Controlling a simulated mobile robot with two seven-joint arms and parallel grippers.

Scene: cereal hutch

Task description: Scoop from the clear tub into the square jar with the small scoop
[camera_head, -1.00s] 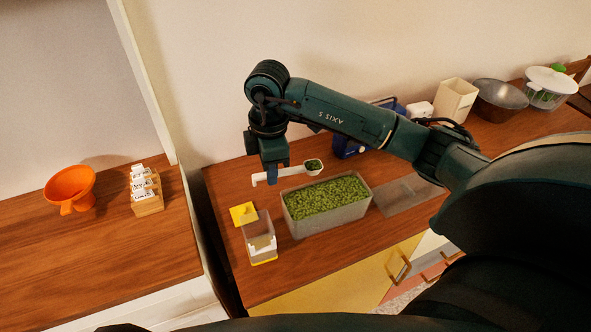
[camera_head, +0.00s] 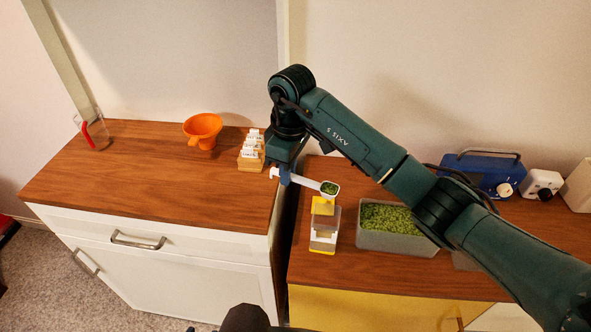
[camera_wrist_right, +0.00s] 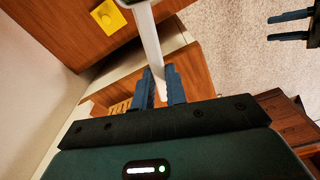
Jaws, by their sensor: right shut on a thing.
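My right gripper (camera_head: 284,177) is shut on the handle of the white small scoop (camera_head: 307,182). The scoop's bowl holds green pieces (camera_head: 329,188) and appears just behind the square jar (camera_head: 323,241), over or near the yellow lid (camera_head: 322,206); its height is unclear. The jar is see-through with a pale label and yellow base. The clear tub (camera_head: 392,241), filled with green pieces, stands right of the jar, partly behind my right arm. My left gripper (camera_wrist_right: 289,27) shows there, open and empty.
A gap separates the two counters. The left counter bears an orange funnel (camera_head: 202,129), a rack of labelled packets (camera_head: 251,152) and a clear jug with a red handle (camera_head: 95,132). A blue box (camera_head: 482,172) and white block (camera_head: 541,184) stand back right.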

